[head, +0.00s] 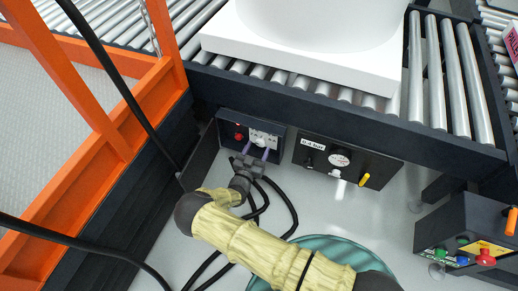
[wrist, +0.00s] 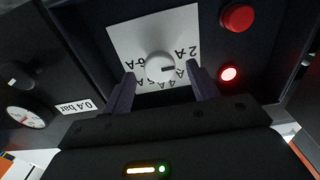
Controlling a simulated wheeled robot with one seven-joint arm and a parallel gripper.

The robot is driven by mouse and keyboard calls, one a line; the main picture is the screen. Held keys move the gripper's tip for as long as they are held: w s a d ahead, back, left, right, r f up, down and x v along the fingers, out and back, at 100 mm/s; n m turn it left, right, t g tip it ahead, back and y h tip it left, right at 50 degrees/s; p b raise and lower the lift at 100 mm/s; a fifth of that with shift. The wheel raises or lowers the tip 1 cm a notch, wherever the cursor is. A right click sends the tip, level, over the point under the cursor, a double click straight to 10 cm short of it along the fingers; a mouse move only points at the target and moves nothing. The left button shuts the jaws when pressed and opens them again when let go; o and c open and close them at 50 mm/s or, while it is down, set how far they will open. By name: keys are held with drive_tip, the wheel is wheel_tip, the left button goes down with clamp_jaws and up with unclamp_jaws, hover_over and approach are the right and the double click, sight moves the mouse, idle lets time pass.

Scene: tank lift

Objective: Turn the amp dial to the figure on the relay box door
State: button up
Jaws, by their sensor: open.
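The amp dial is a round white knob (wrist: 160,67) on a white plate (wrist: 126,38) with upside-down amp figures; I read 2 A and 6 A, others are partly hidden. A dark mark on the knob points right in the wrist view. The plate sits on a dark box (head: 232,124) under the conveyor. My gripper (wrist: 161,70) is open, its purple fingers on either side of the knob; contact cannot be told. In the head view my gripper (head: 259,153) reaches the plate's lower edge. I cannot make out a relay box door or its figure.
A red button (wrist: 237,17) and lit red lamp (wrist: 229,73) sit beside the plate. A gauge box (head: 348,158) marked 0.4 bar stands right of it. A box with coloured buttons (head: 466,232) is far right. Black cables (head: 291,211) hang below. An orange frame (head: 162,75) stands left.

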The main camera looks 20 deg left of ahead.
drive_tip(key=shift+w+d, duration=0.1)
drive_tip(key=shift+w, duration=0.95)
drive_tip(key=c, duration=1)
drive_tip(key=shift+m, duration=0.4)
drive_tip(key=m+p, duration=0.2)
drive_tip(key=m, duration=0.2)
drive_tip(key=shift+r, duration=0.1)
drive_tip(key=shift+s+m+p, duration=0.1)
drive_tip(key=shift+m+p, duration=0.7)
drive_tip(key=shift+m, duration=1.2)
drive_tip(key=o, duration=1)
